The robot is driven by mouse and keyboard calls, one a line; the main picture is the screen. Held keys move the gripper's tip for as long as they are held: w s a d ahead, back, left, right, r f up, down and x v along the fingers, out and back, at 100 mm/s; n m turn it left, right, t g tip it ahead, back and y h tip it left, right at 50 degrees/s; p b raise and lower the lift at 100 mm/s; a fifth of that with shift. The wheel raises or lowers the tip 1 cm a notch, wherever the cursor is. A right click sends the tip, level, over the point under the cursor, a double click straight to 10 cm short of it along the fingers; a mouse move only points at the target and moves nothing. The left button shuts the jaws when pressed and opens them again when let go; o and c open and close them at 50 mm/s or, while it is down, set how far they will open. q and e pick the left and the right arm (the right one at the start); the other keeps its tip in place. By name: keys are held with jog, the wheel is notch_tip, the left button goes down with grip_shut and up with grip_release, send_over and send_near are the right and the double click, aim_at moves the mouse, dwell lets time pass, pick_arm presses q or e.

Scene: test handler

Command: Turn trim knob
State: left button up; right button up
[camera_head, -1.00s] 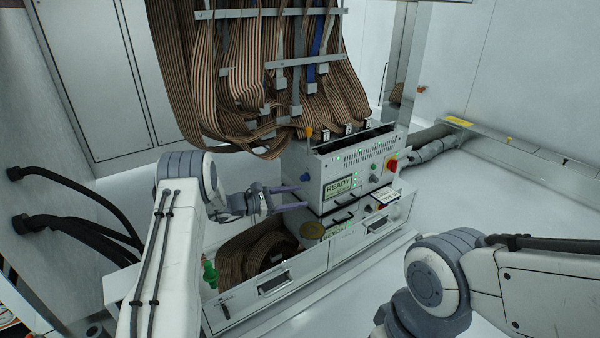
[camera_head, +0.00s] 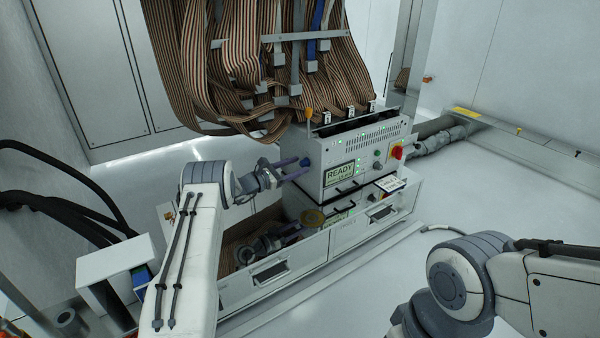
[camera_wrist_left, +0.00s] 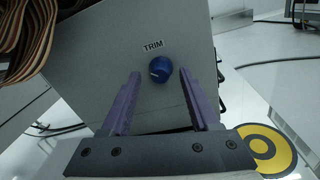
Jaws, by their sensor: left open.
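The trim knob (camera_wrist_left: 160,69) is a blue round knob with a light mark, below a "TRIM" label on the grey side face of the test unit. In the head view the knob (camera_head: 306,161) shows as a small blue spot at the unit's left side. My left gripper (camera_wrist_left: 159,74) is open, with purple fingers pointing at that face. In the wrist view the fingertips lie on either side of the knob, with a gap on both sides. I cannot tell whether they reach past its front. The left gripper (camera_head: 295,168) also shows in the head view. My right gripper is out of view.
The test unit's front (camera_head: 365,160) has a READY screen and a red knob (camera_head: 397,151). Striped ribbon cables (camera_head: 225,75) hang above. Open drawers (camera_head: 345,235) lie below, one with a dark, unclear shape (camera_head: 265,247).

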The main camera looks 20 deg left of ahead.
pick_arm(q)
jog(key=shift+w+d, duration=0.15)
jog(key=shift+d, duration=0.05)
grip_shut()
jog(key=shift+d, duration=0.45)
jog(key=shift+a, duration=0.25)
jog(key=shift+m, duration=0.4)
jog(key=m+b, duration=0.1)
jog(key=m, duration=0.5)
jog(key=shift+f+b, duration=0.1)
jog(key=shift+b, duration=0.2)
jog(key=shift+m, duration=0.3)
